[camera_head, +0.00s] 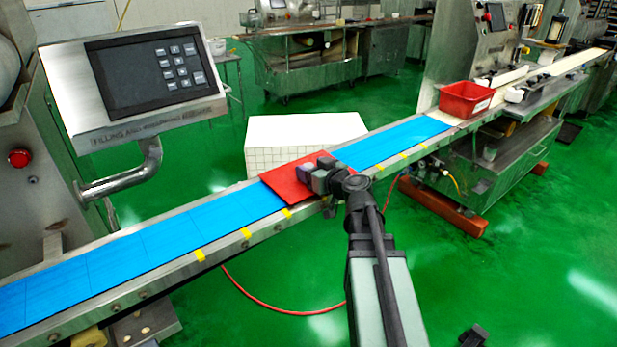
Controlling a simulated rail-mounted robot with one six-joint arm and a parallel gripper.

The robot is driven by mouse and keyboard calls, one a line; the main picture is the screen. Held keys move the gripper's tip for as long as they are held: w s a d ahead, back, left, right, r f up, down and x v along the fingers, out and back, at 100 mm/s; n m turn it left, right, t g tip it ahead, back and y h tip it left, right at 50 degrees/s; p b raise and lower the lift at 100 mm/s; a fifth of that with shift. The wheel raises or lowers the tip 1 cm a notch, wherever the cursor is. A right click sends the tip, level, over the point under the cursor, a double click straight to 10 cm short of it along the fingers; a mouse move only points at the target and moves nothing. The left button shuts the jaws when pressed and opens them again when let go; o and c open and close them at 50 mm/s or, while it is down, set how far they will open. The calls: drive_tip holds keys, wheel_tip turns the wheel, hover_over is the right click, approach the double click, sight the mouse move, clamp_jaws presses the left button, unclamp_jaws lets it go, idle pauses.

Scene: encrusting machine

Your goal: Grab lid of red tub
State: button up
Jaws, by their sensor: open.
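A flat red lid (285,184) lies on the blue conveyor belt near the middle of the view, reaching across the belt's width. The red tub (466,103) is open at the top and stands on the line farther back at the right, apart from the lid. My gripper (309,174) is open over the right part of the lid and hides some of it. I cannot tell whether the fingers touch the lid or whether its edge lies between them.
The blue belt (150,237) runs from lower left to upper right inside metal rails with yellow marks. A white tiled block (305,130) stands just behind the lid. A control panel (140,78) juts out at left. The belt is clear on both sides of the lid.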

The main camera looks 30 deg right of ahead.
drive_tip(key=c, duration=1)
